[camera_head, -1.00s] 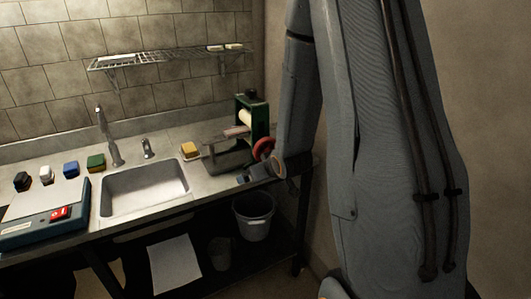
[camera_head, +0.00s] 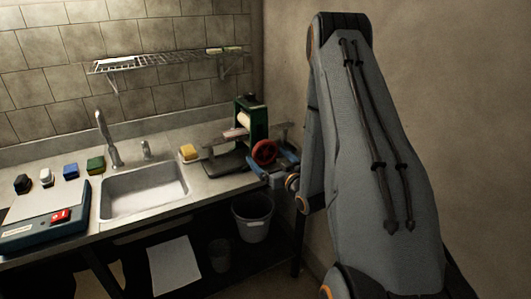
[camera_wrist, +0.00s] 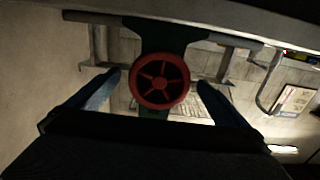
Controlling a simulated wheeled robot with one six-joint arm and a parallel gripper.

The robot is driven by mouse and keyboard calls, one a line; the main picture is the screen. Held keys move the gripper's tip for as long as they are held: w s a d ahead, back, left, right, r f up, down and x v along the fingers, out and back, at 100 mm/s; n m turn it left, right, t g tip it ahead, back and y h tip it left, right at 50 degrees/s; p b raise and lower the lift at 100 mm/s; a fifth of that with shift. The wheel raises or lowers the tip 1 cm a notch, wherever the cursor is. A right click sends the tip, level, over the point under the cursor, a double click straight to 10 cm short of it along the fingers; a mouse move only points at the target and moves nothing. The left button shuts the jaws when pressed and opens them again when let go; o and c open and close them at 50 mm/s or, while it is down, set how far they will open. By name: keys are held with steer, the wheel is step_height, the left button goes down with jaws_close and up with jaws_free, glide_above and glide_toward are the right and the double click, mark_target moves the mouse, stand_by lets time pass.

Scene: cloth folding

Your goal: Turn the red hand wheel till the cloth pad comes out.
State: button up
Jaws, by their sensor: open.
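The red hand wheel (camera_head: 264,151) is on the near side of a green roller frame (camera_head: 261,121) on the counter's right end. A pale roller (camera_head: 244,119) shows in the frame. A flat pinkish piece (camera_head: 235,133), perhaps the cloth pad, lies at the frame's left side. My gripper (camera_head: 275,160) is just in front of the wheel, at its lower right. In the wrist view the wheel (camera_wrist: 160,84) sits between my two open blue fingers (camera_wrist: 158,80), with a gap on each side. I see no contact.
A blue scale (camera_head: 40,226) stands at the far left. A bucket (camera_head: 252,216) is below the counter. The wall is close on the right.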

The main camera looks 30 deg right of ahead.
mark_target(266, 155)
steer(key=shift+w+p, duration=0.3)
steer(key=shift+w, duration=1.2)
steer(key=shift+c, duration=0.5)
steer(key=c, duration=1)
steer(key=shift+m, duration=0.3)
